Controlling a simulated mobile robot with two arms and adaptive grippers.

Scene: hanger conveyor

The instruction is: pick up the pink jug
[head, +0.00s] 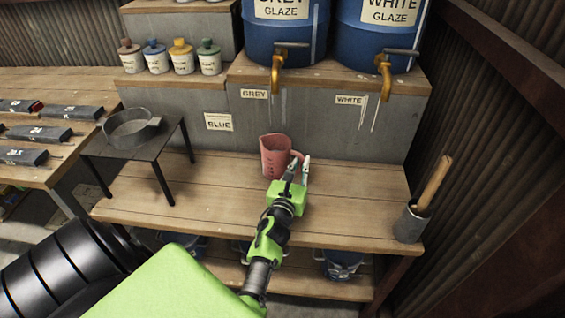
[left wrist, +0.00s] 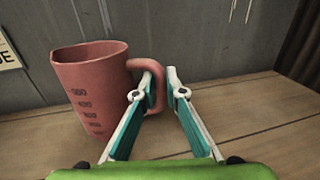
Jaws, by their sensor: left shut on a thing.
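The pink jug (head: 273,156) is upright at the back middle of the wooden bench, in front of the grey wall. Its handle points right, towards my gripper. The jug also shows at the left of the left wrist view (left wrist: 92,90), with dark measuring marks down its side. My left gripper (head: 297,172) is at the jug's right side, shut on the handle. In the left wrist view its fingertips (left wrist: 161,76) are on either side of the handle (left wrist: 157,98). Whether the jug's base touches the bench is hard to tell. My right gripper is not in view.
Blue glaze drums (head: 283,35) with brass taps stand on the ledge above the bench (head: 350,200). A small dark metal stand (head: 150,155) holds a round sieve (head: 130,130) at left. A grey pot (head: 410,224) with a wooden handle stands at right. The bench between is clear.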

